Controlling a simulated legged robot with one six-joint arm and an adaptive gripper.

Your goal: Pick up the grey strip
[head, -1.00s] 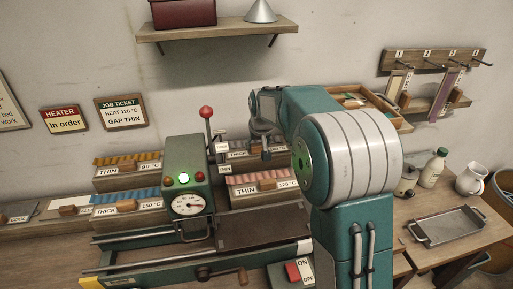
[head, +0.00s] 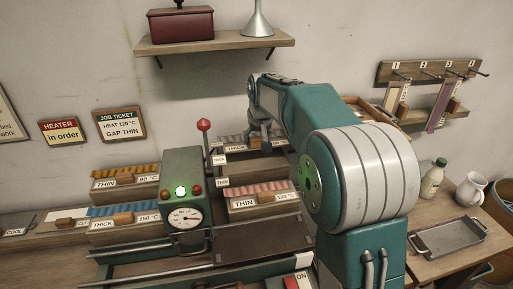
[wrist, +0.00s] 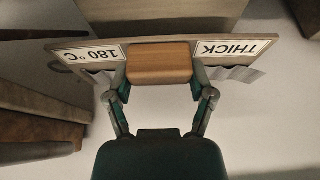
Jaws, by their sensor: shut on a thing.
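The grey strip (wrist: 238,73) is thin and wavy in the wrist view, with a wooden block (wrist: 160,62) as its grip in the middle. My gripper (wrist: 160,75) is shut on this block, one finger at each side. The strip is at the bin (wrist: 75,48) labelled THICK and 180 °C, upside down in this view. In the head view the grey strip (head: 232,140) lies at the back rack, and my gripper (head: 259,138) is there, partly hidden by my arm. I cannot tell whether the strip is clear of its bin.
The pink strip's bin (head: 262,200) stands in front. The green machine with gauge (head: 186,217) and a red-knobbed lever (head: 204,126) stand left. Orange (head: 125,171) and blue (head: 123,210) strips lie further left. A shelf (head: 215,47) hangs above, numbered hooks (head: 430,72) at right.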

